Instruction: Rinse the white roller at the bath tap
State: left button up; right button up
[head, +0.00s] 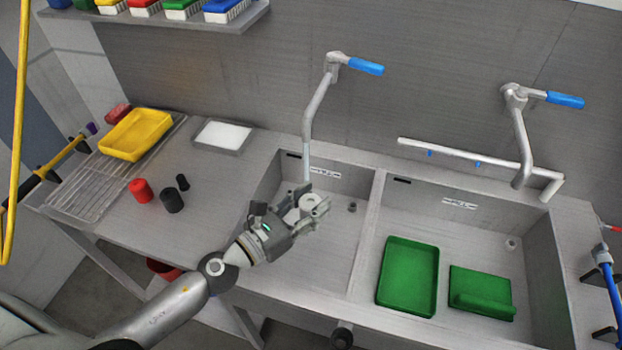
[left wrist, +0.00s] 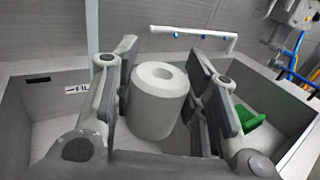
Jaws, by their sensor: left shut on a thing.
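The white roller (head: 311,203) is a short, thick cylinder with a hole through its middle. My left gripper (head: 312,207) is shut on it and holds it above the left basin (head: 330,240). In the left wrist view, the roller (left wrist: 160,100) stands roughly upright between the two finger pads. The left tap (head: 318,105), with a blue lever, rises behind this basin. A thin pale streak (head: 306,165), like running water, drops from its spout toward the roller. Whether it touches the roller I cannot tell. My right gripper is out of view.
The right basin holds a green tray (head: 408,276) and another green piece (head: 482,292). Red (head: 141,190) and black (head: 172,200) rollers and a yellow tray (head: 137,134) stand on the left counter.

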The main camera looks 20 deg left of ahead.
pick_arm(q)
jog(key=shift+r, duration=0.1)
jog(key=s+r+p, duration=0.2)
jog(key=s+r, duration=0.2)
jog(key=s, duration=0.1)
jog(key=shift+d+p, duration=0.25)
jog(key=shift+p, duration=0.15)
jog(key=shift+f, duration=0.1)
